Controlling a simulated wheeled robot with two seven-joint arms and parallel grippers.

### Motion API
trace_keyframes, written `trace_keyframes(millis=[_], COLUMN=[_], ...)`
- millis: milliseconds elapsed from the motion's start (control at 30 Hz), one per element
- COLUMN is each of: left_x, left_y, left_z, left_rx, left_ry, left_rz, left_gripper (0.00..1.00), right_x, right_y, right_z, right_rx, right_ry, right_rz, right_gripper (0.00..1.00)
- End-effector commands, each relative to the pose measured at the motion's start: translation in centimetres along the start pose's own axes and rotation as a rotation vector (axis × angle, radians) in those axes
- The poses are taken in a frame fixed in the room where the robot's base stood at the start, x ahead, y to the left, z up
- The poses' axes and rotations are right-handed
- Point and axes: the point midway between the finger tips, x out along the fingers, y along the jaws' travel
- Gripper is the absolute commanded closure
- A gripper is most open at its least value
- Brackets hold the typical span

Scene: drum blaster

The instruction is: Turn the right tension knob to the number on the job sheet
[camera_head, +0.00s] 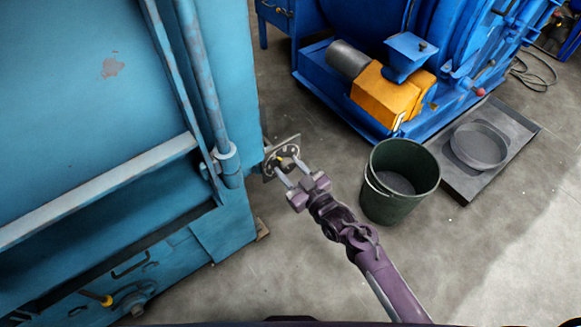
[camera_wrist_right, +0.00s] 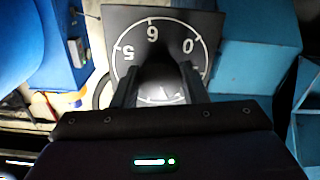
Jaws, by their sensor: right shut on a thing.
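The tension knob (camera_wrist_right: 160,82) is a dark round knob on a dark dial plate (camera_head: 268,172) fixed to the side of the blue machine. In the right wrist view the plate (camera_wrist_right: 130,14) carries a white ring scale with the numbers 5, 6 and 0 in sight, shown upside down. My right gripper (camera_head: 286,170) reaches the plate from the front. Its two fingers (camera_wrist_right: 158,85) stand on either side of the knob and are shut on it. The fingers hide part of the dial, and I cannot tell the knob's setting. The job sheet and my left gripper are not in view.
The large blue machine (camera_head: 90,90) fills the left side. A dark green bin (camera_head: 385,205) stands on the floor right of my right arm. Behind it are a blue machine with a yellow motor cover (camera_head: 385,95) and a flat grey tray (camera_head: 520,125) holding a round pan (camera_head: 480,147).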

Motion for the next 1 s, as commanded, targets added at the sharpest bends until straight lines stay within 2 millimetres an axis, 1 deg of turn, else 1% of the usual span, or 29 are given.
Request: trace_keyframes(millis=[33,300,500,733,1000], left_x=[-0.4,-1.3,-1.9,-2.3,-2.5], left_y=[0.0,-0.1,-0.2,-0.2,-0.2], left_z=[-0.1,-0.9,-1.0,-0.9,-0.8], left_rx=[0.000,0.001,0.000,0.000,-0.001], left_ry=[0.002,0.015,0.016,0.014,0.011], left_rz=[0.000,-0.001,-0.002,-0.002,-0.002], left_gripper=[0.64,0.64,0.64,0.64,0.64], right_x=[0.0,0.0,0.0,0.0,0.0], right_y=[0.0,-0.1,-0.1,-0.2,-0.2], right_z=[-0.1,-0.1,-0.1,-0.1,0.0], right_rx=[0.047,0.303,0.472,0.616,0.705], right_ry=[-0.001,-0.001,-0.001,-0.001,-0.001], right_rz=[0.000,0.000,0.000,0.000,0.001], right_gripper=[0.83,0.83,0.83,0.83,0.83])
